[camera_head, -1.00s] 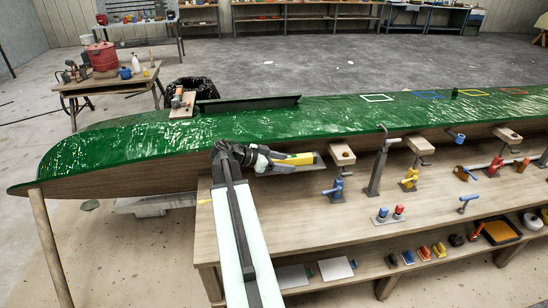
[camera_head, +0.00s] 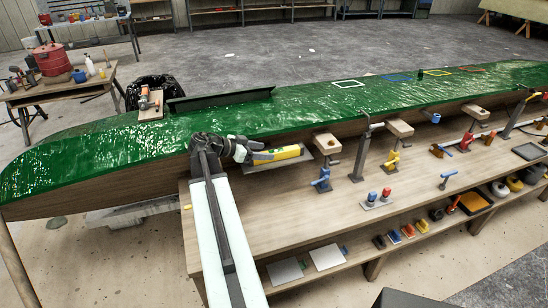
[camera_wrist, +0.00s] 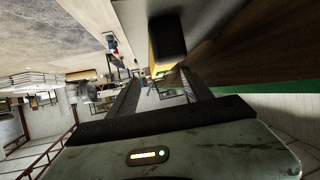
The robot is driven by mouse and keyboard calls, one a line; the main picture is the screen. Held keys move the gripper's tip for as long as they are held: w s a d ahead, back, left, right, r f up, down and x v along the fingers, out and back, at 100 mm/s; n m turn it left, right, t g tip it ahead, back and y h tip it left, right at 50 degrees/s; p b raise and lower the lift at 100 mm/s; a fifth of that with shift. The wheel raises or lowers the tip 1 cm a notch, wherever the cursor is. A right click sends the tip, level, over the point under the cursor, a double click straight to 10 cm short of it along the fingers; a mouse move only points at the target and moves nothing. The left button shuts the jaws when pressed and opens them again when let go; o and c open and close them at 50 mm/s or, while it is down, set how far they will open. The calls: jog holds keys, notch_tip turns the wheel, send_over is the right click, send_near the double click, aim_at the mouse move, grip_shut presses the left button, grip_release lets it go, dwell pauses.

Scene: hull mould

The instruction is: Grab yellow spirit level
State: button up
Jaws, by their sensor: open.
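The yellow spirit level (camera_head: 282,154) lies on a small grey shelf at the near side of the green hull, above the wooden bench. My gripper (camera_head: 262,156) is at its left end, with the dark fingers close to or around that end. I cannot tell whether they touch it. In the wrist view, my gripper (camera_wrist: 160,92) has its two dark fingers apart. A yellow strip, likely the level (camera_wrist: 153,62), shows beyond and between them, partly hidden by a dark block.
The green hull (camera_head: 120,145) runs behind my arm across the picture. Wooden blocks (camera_head: 326,143), a grey post (camera_head: 361,155) and a blue clamp (camera_head: 322,182) stand to the right. The bench top (camera_head: 290,215) near my arm is mostly bare.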

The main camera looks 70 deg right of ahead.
aim_at(275, 151)
jog(key=b+x, duration=0.2)
jog(key=x, duration=0.3)
jog(key=shift+d+r, duration=0.15)
grip_shut()
dwell(1.1)
